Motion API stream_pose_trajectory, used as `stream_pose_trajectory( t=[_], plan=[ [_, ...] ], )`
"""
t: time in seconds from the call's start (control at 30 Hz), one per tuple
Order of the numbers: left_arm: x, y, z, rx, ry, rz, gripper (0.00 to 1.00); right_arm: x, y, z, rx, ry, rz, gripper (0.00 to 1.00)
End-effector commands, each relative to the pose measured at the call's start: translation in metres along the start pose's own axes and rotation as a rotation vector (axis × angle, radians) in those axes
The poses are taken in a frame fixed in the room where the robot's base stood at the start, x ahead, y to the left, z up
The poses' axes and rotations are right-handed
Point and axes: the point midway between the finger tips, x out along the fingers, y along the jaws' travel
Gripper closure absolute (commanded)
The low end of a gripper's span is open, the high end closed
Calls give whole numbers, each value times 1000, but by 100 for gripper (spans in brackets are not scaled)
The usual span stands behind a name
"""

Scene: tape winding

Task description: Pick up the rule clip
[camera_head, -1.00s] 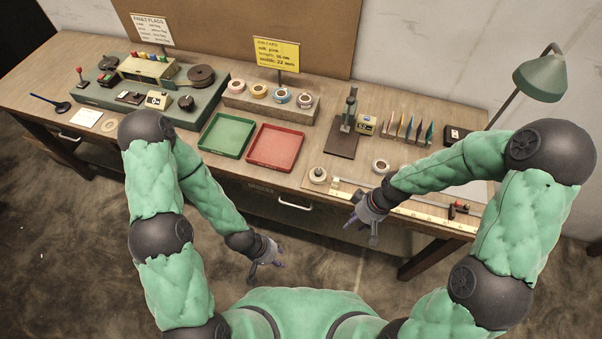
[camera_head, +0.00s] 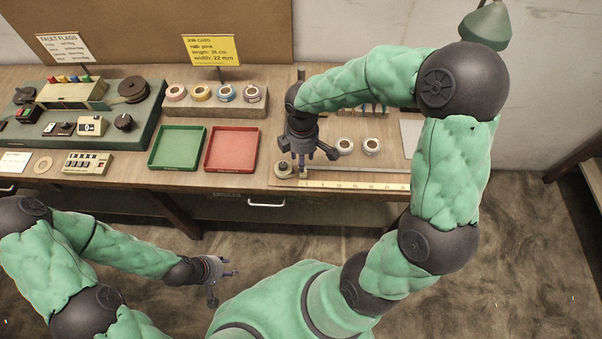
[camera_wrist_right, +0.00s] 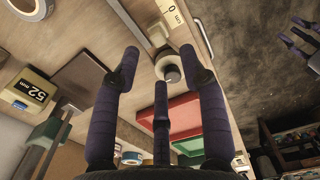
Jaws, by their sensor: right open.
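The yellow rule (camera_head: 350,185) lies along the table's front edge; its zero end (camera_wrist_right: 172,12) shows in the right wrist view. A small tan block (camera_wrist_right: 158,34), which looks like the rule clip, sits at that end and also shows in the head view (camera_head: 303,173). My right gripper (camera_head: 306,163) points down just above it, fingers spread and empty. A round pale spool with a dark knob (camera_wrist_right: 168,68) shows between the fingers in the wrist view. My left gripper (camera_head: 227,272) hangs in front of the table, open and empty.
A red tray (camera_head: 231,171) and a green tray (camera_head: 176,170) lie left of the rule. Tape rolls (camera_head: 372,146) stand behind the rule, to the right of the gripper. My right forearm hides the stand behind it. The floor in front is clear.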

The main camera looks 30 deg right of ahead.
Motion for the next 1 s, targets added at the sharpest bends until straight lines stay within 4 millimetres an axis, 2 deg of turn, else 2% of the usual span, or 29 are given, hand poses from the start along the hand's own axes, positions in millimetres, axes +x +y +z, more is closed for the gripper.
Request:
stream_pose_trajectory(
  t=[0.27, 0.6, 0.87, 1.0],
  plan=[
    [6, -2, 0, 0, 0, 0, 60, 16, 0, 0, 1, 0, 0, 57],
    [24, -9, -1, 0, 0, 0, 60, 60, 1, 3, 1, 1, -1, 57],
    [23, -8, -1, 0, 1, 0, 60, 61, 1, 3, 1, 2, 1, 57],
    [23, -8, -1, 0, 1, 0, 60, 61, 1, 3, 1, 2, 1, 96]
  ],
)
